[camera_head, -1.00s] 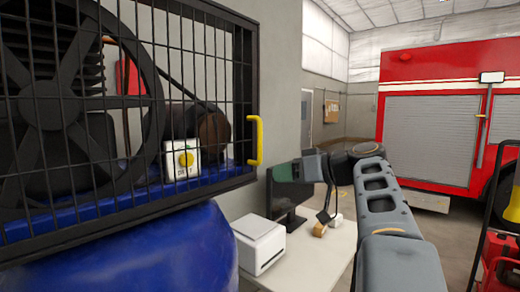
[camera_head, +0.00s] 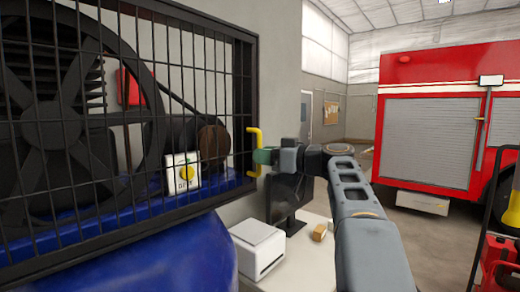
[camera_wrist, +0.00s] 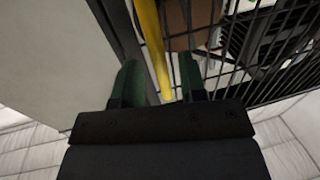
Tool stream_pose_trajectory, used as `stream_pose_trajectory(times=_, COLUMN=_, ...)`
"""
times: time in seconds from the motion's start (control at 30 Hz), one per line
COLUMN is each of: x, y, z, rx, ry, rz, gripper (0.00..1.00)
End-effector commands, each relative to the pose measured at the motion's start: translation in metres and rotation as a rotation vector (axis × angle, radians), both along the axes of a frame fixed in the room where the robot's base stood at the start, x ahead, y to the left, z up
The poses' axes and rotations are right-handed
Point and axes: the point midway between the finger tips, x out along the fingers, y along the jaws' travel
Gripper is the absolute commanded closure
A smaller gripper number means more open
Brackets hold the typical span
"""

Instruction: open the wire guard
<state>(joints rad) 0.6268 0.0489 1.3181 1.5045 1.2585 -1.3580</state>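The wire guard (camera_head: 215,95) is a black mesh frame in front of the pump's flywheel and belt, and it looks closed. Its yellow handle (camera_head: 256,135) is upright at the guard's right edge. My gripper (camera_head: 262,157) is at the handle's lower half in the head view. In the wrist view, the green fingers of my gripper (camera_wrist: 158,80) are apart, with the yellow handle (camera_wrist: 152,45) running between them. A gap shows on each side of the handle, so the fingers are not closed on it.
The blue tank (camera_head: 150,260) is below the guard. A table (camera_head: 310,265) with a white box (camera_head: 257,248), a small wooden block (camera_head: 319,233) and a dark monitor (camera_head: 288,200) stands below my arm. A red fire truck (camera_head: 430,120) is at the right, with open floor before it.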

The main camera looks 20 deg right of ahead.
Motion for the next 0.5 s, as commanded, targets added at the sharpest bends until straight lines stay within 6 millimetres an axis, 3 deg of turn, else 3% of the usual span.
stream_pose_trajectory(times=0.2, x=0.014, y=0.01, z=0.0, rx=0.002, ry=0.001, rz=0.001, gripper=0.62)
stream_pose_trajectory(times=0.5, x=0.017, y=0.012, z=-0.001, rx=0.001, ry=0.002, rz=0.0, gripper=0.62)
